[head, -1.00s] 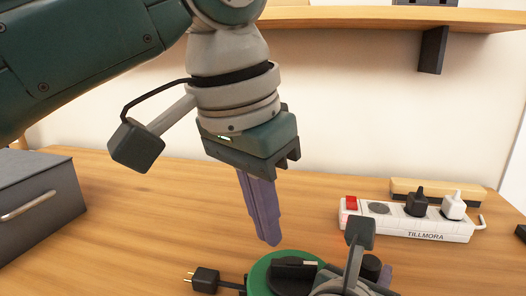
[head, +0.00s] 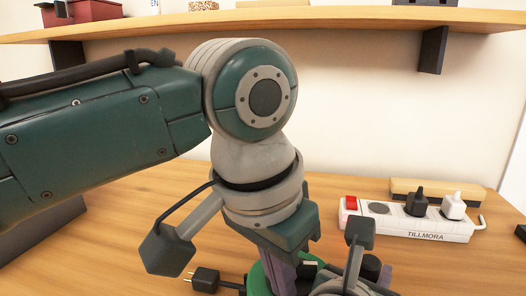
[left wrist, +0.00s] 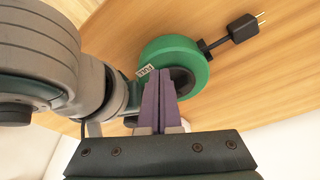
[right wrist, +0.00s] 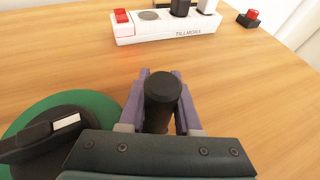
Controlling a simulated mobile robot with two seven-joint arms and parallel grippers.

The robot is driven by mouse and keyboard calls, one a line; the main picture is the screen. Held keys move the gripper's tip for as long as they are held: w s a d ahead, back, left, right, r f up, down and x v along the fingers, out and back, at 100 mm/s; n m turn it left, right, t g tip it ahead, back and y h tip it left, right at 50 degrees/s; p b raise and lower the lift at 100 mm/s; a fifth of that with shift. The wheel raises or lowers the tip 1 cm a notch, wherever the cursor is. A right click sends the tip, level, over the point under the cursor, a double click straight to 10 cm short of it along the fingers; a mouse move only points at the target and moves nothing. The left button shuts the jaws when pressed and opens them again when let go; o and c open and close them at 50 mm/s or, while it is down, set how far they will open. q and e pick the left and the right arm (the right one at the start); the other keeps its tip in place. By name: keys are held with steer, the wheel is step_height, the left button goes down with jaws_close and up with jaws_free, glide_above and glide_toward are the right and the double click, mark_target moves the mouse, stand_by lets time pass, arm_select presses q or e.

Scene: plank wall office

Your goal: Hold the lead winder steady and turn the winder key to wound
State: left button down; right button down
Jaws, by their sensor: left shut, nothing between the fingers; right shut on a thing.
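The lead winder is a green disc (head: 256,279) on the desk, partly hidden by my left arm. It also shows in the left wrist view (left wrist: 160,47) and the right wrist view (right wrist: 98,102). Its dark key, with a pale mark, is at the disc's middle (right wrist: 30,141). My right gripper (right wrist: 160,78) is shut on a black upright knob (right wrist: 163,88) beside the disc. My left gripper (left wrist: 160,74) is shut and empty, its purple fingers over the disc close to the key; I cannot tell whether they touch it.
A black plug (head: 205,277) on the winder's lead lies left of the disc. A white power strip (head: 430,228) with two plugs stands behind to the right, before a yellowish block (head: 408,187). A shelf (head: 350,17) runs above. Bare desk lies between strip and winder.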

mark_target(268, 285)
arm_select(q)
steer(key=shift+w+d, duration=0.2)
steer(key=shift+w, duration=0.35)
stand_by(0.9)
steer(key=shift+w+a, duration=0.2)
steer(key=shift+a, duration=0.25)
steer(key=shift+w+a, duration=0.45)
steer(key=shift+w, duration=0.1)
steer(key=shift+w+a, duration=0.1)
steer(key=shift+w, duration=0.15)
stand_by(0.5)
steer(key=shift+s+a+r, duration=0.1)
steer(key=shift+s+a, duration=0.1)
steer(key=shift+a, duration=0.15)
step_height(268, 285, up, 6)
steer(key=shift+f, duration=0.1)
stand_by(0.4)
